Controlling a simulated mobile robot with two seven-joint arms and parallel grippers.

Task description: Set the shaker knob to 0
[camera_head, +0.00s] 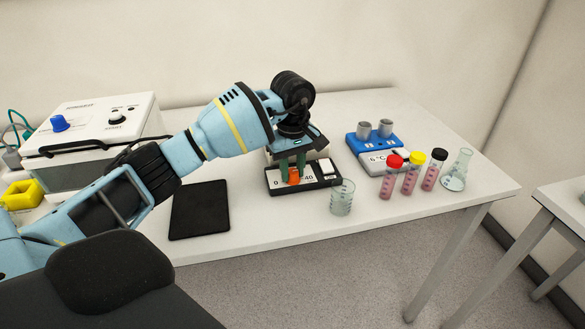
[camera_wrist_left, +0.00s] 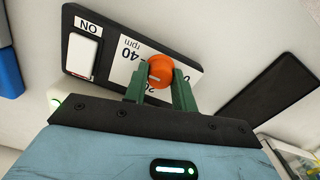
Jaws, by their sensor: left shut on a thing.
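The shaker (camera_head: 273,187) stands near the middle of the table, with a dark front panel and a white scale. Its orange knob (camera_head: 294,177) sits on that panel; it also shows in the left wrist view (camera_wrist_left: 160,70). My left gripper (camera_head: 292,168) reaches down from above, and its green fingers are shut on the knob, one on each side. In the left wrist view the scale (camera_wrist_left: 135,55) shows "40" and "rpm", partly hidden by the knob and fingers. A white rocker switch (camera_wrist_left: 82,55) marked "ON" is beside it. Where the knob points is unclear. My right gripper is not in view.
A glass beaker (camera_head: 342,198) stands close to the shaker's right. Several capped tubes, including a red-capped one (camera_head: 391,178), a flask (camera_head: 457,170) and a blue-grey device (camera_head: 378,148) are further right. A black pad (camera_head: 199,210) lies left; a white box (camera_head: 95,125) stands behind my arm.

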